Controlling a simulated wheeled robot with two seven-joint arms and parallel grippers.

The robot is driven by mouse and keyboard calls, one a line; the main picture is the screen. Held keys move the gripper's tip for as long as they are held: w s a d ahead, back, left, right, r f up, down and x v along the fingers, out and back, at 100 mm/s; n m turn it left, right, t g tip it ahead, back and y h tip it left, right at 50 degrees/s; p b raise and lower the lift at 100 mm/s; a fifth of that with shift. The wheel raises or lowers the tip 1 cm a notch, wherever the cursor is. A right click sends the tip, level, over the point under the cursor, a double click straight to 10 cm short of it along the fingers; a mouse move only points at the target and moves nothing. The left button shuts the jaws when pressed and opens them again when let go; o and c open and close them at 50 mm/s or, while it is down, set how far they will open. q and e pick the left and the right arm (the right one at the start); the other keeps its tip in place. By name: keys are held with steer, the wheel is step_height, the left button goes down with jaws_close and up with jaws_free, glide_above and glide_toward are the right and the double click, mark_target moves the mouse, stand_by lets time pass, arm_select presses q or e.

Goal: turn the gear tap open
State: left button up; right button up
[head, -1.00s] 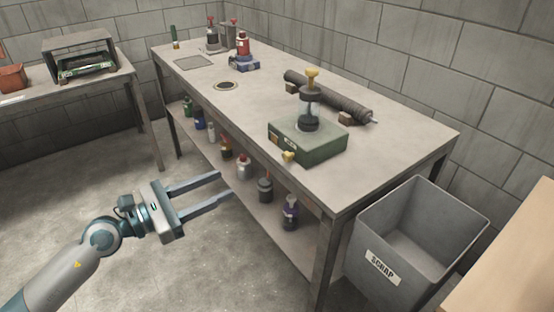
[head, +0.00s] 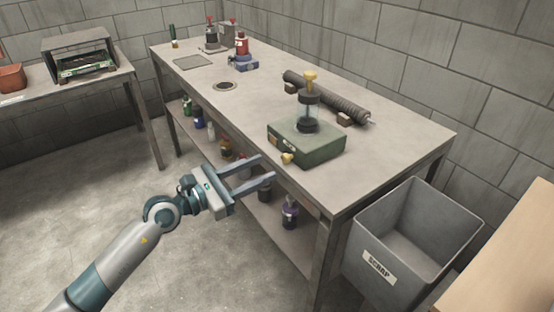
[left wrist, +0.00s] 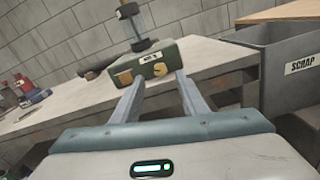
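A green box (head: 305,144) stands near the front edge of the workbench, with a clear cylinder (head: 308,112) under a dark collar and a yellow top. A small yellow tap (head: 288,158) sticks out of the box's front, which I take for the gear tap. The tap also shows in the left wrist view (left wrist: 160,69), between my finger directions. My left gripper (head: 268,168) is open and empty, just in front of the bench edge, left of and below the tap. It appears apart from the tap. My right gripper is in neither view.
The workbench (head: 385,150) has a dark mesh roll (head: 325,95) on blocks behind the box. A grey scrap bin (head: 372,262) stands at the bench's right end. The floor at left is clear.

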mark_target(284, 158)
arm_select(q)
steer(key=shift+x, duration=2.95)
steer(key=shift+c, duration=0.6)
jaws_close()
